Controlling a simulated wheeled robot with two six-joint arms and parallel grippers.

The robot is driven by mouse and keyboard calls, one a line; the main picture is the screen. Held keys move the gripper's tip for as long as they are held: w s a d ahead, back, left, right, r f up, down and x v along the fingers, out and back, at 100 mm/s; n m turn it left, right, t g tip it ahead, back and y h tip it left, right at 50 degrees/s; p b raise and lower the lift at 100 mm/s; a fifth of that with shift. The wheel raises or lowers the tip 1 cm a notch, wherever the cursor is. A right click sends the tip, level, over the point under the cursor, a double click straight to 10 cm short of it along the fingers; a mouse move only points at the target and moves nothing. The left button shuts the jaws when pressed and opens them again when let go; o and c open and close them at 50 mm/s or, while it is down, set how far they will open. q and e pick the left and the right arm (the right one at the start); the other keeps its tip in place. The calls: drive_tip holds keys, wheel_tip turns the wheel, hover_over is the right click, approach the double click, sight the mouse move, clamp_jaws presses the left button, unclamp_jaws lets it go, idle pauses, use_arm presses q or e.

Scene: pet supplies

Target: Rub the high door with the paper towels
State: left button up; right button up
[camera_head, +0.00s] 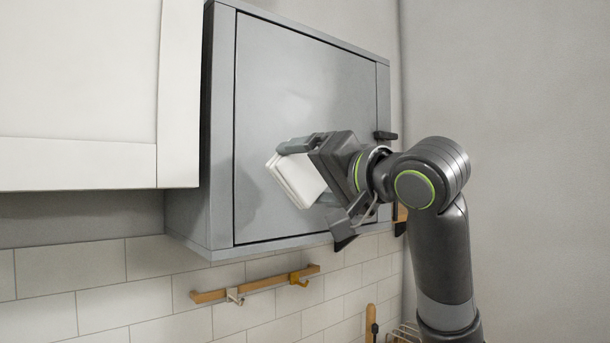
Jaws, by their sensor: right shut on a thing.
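The high door (290,90) is the flat grey front of a wall cabinet, and it is closed. Darker smudged patches show on its lower left part and near its middle. My right gripper (312,178) is in front of the lower middle of the door, shut on the paper towels (297,180). They are a white folded stack, held tilted. Whether the towels touch the door I cannot tell. My left gripper is not in view.
A white cabinet (80,80) hangs to the left, nearer to me. A wooden rail with hooks (255,284) is on the tiled wall below. A dark handle or latch (385,135) sits at the door's right edge. A plain wall (505,100) closes the right side.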

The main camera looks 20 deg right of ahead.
drive_tip(key=shift+p+x, duration=0.45)
drive_tip(key=shift+x, duration=2)
use_arm(q)
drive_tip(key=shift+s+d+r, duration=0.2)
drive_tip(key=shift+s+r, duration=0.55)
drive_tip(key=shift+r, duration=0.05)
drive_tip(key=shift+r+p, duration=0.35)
drive_tip(key=shift+p, duration=0.25)
use_arm(e)
drive_tip(key=shift+x, duration=0.9)
drive_tip(key=shift+f, duration=0.1)
